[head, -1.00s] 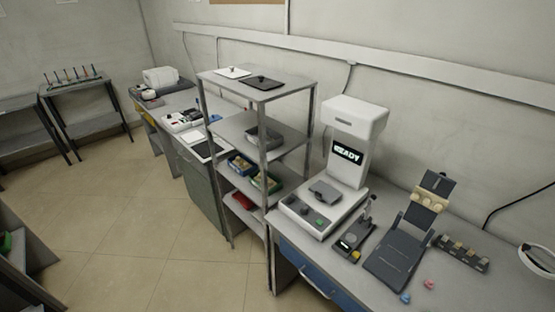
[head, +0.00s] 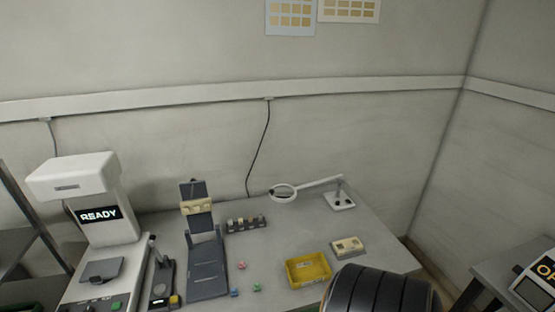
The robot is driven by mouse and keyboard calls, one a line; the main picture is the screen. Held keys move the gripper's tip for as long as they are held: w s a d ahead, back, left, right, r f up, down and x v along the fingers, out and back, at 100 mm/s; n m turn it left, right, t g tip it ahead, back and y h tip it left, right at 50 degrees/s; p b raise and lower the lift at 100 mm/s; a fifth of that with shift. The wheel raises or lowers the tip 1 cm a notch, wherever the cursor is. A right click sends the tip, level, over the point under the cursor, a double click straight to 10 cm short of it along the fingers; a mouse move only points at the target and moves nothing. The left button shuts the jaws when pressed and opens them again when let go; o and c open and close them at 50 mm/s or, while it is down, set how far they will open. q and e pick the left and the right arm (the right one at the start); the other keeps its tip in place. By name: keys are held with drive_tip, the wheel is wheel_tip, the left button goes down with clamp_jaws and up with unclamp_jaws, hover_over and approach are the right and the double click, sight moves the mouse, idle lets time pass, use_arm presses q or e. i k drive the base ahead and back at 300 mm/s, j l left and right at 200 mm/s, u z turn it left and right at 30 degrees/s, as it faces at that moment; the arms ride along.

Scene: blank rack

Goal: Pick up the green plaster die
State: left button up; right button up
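A small green die (head: 257,287) lies on the grey bench top near its front. A pink die (head: 242,265) lies just behind it, and a blue die (head: 235,292) lies to its left. The dice are small in this view, so their faces and material cannot be made out. Neither of my grippers is in view.
A yellow tray (head: 322,280) stands right of the dice. A magnifier lamp (head: 342,200) stands behind. A dark ribbed shape (head: 380,292) hides the bench's front right.

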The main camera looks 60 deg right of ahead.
sight(257, 286)
drive_tip(key=z, duration=1.55)
